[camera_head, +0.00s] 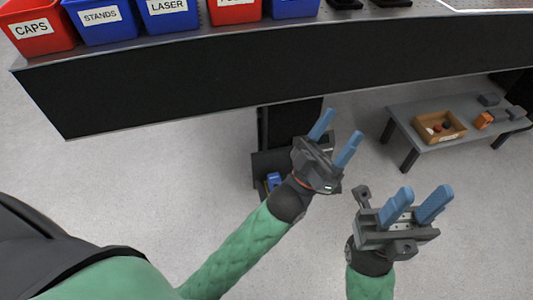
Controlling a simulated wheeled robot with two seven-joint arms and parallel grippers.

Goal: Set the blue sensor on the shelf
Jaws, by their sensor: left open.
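A small blue object (274,180), which may be the blue sensor, sits on a low dark shelf-like unit (259,165) below the bench. It is small and partly hidden by my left wrist, so I cannot tell for sure what it is. My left gripper (341,128) is in front of this unit, up and to the right of the blue object. It is open, with its blue fingers apart and nothing between them. My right gripper (424,190) is lower and further right, over the floor, its fingers apart and empty.
A long black-fronted bench (200,85) crosses the top, bearing red and blue bins, among them the CAPS bin (32,30). A low grey table (405,112) at the right holds a wooden tray (457,134), an orange object (483,120) and grey blocks.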

